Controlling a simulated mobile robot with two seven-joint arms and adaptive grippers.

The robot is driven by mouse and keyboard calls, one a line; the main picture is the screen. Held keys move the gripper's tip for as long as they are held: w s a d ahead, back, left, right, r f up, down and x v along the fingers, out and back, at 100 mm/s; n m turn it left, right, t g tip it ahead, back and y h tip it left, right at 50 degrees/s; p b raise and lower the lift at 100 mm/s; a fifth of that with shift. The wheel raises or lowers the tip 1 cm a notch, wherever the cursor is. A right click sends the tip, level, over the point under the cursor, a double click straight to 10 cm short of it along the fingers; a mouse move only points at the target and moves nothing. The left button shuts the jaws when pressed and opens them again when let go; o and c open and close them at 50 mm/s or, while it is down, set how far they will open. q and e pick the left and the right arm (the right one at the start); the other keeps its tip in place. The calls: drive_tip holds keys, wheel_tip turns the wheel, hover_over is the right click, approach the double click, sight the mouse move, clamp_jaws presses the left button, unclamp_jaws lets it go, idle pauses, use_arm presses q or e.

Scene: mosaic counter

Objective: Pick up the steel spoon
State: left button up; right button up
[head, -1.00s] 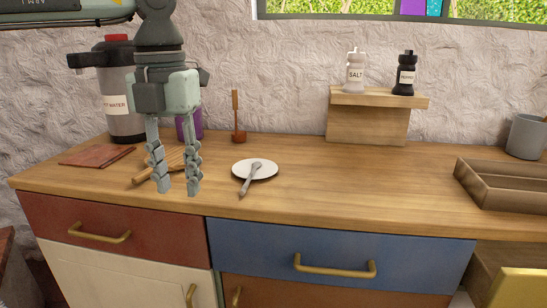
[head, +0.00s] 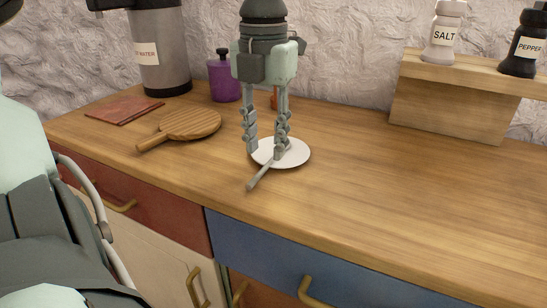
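The steel spoon (head: 262,176) lies with one end on a small white saucer (head: 299,154) and its other end reaching past the rim toward the counter's front edge. My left gripper (head: 266,154) points straight down over the saucer. Its two fingers are apart, with the tips low, one by the saucer's left edge and one at the spoon's upper end. The right finger partly hides that end, and I cannot tell whether it touches the spoon. My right gripper is not in view.
A round wooden board (head: 191,124) with a handle, a reddish-brown board (head: 124,111), a purple bottle (head: 224,80) and a hot water dispenser (head: 162,55) stand left. A wooden shelf (head: 440,105) holds salt (head: 444,35) and pepper (head: 524,47) shakers. The counter right of the saucer is clear.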

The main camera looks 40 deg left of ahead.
sight(265, 165)
use_arm(q)
drive_tip(key=shift+f, duration=1.6)
clamp_jaws()
drive_tip(key=shift+a+r, duration=0.1)
